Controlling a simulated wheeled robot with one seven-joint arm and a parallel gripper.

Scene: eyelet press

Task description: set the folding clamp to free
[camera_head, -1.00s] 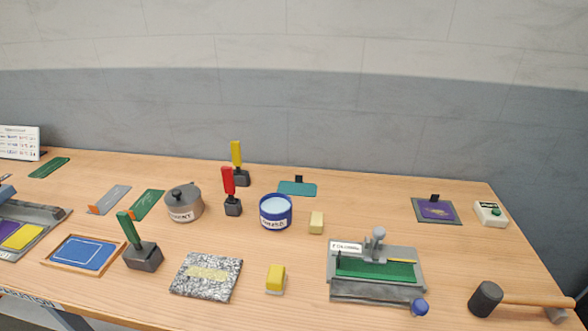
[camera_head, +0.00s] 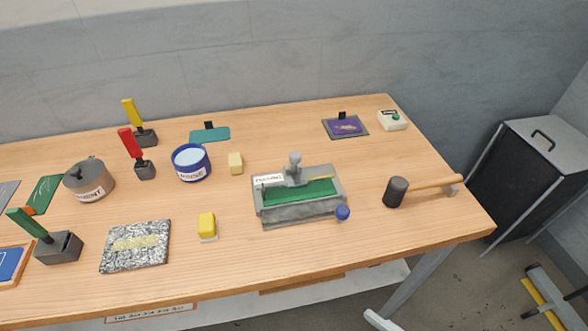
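The folding clamp (camera_head: 298,211) is a grey bench device right of the middle of the table, with a green strip (camera_head: 300,193) along its bed. A white label (camera_head: 269,181), which seems to read "FOLDING", stands at its back left. A grey upright part with a round top (camera_head: 295,163) rises at its back. A blue ball knob (camera_head: 343,213) sits at its front right corner. A thin yellow piece lies over the bed's right part. The clamp's setting cannot be read at this size. My gripper is not in view.
A mallet (camera_head: 396,192) lies right of the clamp. A yellow block (camera_head: 206,224) and a speckled slab (camera_head: 135,246) lie to its left. The blue rinse tub (camera_head: 191,166) and a cement pot (camera_head: 89,183) stand farther left. The table (camera_head: 400,240) is bare in front of the clamp.

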